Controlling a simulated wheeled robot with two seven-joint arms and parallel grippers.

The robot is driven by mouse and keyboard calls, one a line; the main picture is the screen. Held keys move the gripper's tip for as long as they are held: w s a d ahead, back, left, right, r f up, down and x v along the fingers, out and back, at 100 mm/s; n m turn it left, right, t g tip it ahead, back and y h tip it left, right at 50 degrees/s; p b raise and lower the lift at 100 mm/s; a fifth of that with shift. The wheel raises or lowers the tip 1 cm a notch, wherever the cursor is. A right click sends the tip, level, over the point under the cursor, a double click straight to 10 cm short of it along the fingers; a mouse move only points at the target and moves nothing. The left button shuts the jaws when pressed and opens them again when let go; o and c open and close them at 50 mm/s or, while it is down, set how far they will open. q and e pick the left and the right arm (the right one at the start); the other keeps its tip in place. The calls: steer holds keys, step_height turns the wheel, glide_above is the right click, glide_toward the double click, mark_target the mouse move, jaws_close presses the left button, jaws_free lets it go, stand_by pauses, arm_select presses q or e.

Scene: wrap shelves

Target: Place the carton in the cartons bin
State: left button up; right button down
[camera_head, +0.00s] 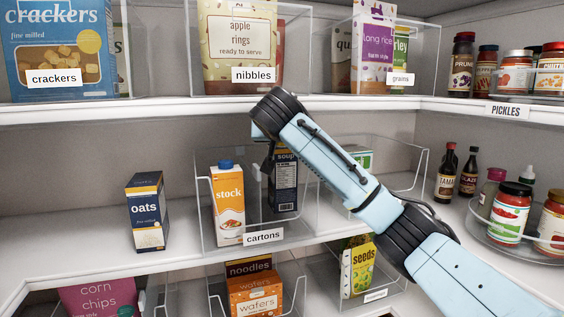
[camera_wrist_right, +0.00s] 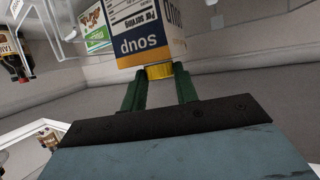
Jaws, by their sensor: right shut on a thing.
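The dark blue soup carton (camera_head: 285,188) is upright in the clear cartons bin (camera_head: 262,238), to the right of the orange and white stock carton (camera_head: 230,203). I cannot tell whether its base touches the bin floor. In the right wrist view the soup carton (camera_wrist_right: 150,48) shows upside down, with its yellow cap (camera_wrist_right: 159,71) between the two green fingers of my right gripper (camera_wrist_right: 160,82). That gripper is shut on the cap. In the head view my right wrist hides the carton's top and most of the gripper. My left gripper is not in view.
An oats box (camera_head: 147,212) stands left of the bin. Another clear bin is to the right, partly behind my right arm. The upper shelf edge (camera_head: 180,108) runs close above my wrist. Sauce bottles (camera_head: 447,175) and a jar turntable (camera_head: 503,235) stand at right.

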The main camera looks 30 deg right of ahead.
mark_target(281, 164)
steer(key=shift+w+d+r, duration=0.2)
steer(key=shift+w+d, duration=0.2)
steer(key=shift+w, duration=0.1)
steer(key=shift+f+p, duration=0.7)
steer(key=shift+f, duration=2.85)
steer(key=shift+f, duration=0.15)
steer(key=c, duration=1.1)
jaws_free()
steer(key=shift+f, duration=0.1)
